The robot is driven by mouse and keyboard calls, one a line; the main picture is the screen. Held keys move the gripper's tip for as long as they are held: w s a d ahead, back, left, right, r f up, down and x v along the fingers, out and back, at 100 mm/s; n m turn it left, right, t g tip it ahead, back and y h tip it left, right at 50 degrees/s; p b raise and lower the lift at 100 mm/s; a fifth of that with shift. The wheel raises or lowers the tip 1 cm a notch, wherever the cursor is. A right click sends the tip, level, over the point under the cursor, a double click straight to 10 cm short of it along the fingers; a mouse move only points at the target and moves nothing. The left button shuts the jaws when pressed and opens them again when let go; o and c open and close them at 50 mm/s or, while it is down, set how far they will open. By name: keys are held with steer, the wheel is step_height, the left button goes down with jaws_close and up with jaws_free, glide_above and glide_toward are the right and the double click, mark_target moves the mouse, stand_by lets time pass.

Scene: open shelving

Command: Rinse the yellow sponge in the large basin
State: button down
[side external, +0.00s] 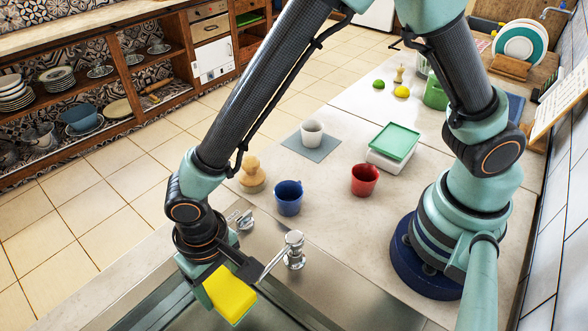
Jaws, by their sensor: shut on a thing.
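The yellow sponge (230,294) is in my gripper (222,283), at the lower middle of the side external view. My gripper is shut on the sponge and points down over the metal sink. The sponge hangs tilted, with one broad yellow face toward the camera. The large basin (285,307) is the steel sink area along the bottom edge, only partly in view. Its depth and any water in it cannot be made out. The chrome tap (293,250) stands just right of my gripper.
A white cup (312,132) sits on a grey mat (301,147). A green-lidded container (390,147) is farther right.

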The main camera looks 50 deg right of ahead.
mark_target(222, 286)
step_height(222, 286, down, 8)
stand_by(0.6)
steer(key=shift+r, duration=0.1)
stand_by(1.1)
steer(key=shift+r, duration=6.2)
